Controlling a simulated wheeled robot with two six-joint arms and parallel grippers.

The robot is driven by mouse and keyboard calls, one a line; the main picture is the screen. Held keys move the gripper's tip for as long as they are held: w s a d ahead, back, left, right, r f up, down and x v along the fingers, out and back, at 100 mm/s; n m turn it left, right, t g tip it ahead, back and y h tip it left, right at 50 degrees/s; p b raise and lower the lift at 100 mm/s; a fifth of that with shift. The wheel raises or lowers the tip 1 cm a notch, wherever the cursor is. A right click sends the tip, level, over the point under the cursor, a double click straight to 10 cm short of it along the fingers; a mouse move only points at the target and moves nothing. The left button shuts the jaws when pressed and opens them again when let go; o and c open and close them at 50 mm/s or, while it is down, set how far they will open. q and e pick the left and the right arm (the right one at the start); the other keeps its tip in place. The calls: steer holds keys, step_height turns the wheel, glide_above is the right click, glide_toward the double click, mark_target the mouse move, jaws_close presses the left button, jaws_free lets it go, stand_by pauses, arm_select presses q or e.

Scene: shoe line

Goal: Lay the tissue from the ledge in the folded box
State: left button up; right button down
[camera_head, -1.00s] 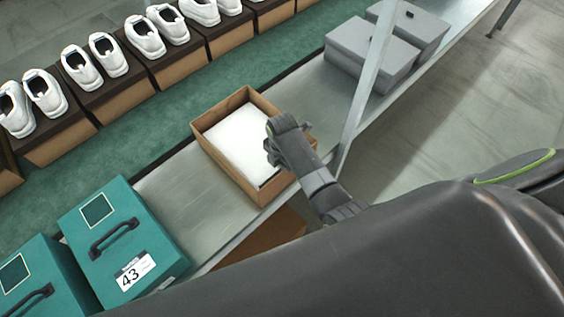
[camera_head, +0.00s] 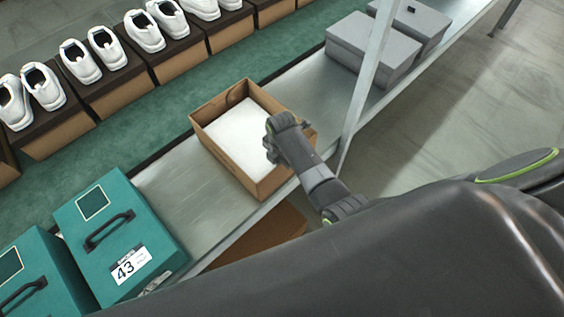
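The open brown cardboard box (camera_head: 233,172) stands on the metal ledge beside the green belt. A white sheet, the tissue (camera_head: 232,134), lies inside it and covers most of its floor. My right gripper (camera_head: 270,141) reaches in from the lower right and is over the right part of the box, in front of the tissue. The arm hides the box's right side and the tissue's right edge. The fingers are dark and small, and I cannot tell whether they are open or pinching the sheet. My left gripper is not in view.
Teal boxes with handles (camera_head: 119,240) stand at the lower left, and grey lidded boxes (camera_head: 370,50) at the upper right. A slanted metal post (camera_head: 366,85) rises right of the box. Bare ledge (camera_head: 180,190) lies left of the box.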

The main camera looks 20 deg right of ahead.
steer(key=shift+s+a+f, duration=0.1)
steer(key=shift+s+f, duration=0.8)
steer(key=shift+f, duration=0.2)
steer(key=c, duration=1.6)
jaws_free()
steer(key=shift+r, duration=0.1)
steer(key=shift+w+r+g, duration=0.3)
steer(key=shift+r, duration=0.25)
steer(key=shift+w+r+p, duration=0.15)
steer(key=shift+r+p, duration=1.15)
steer(key=shift+r, duration=7.85)
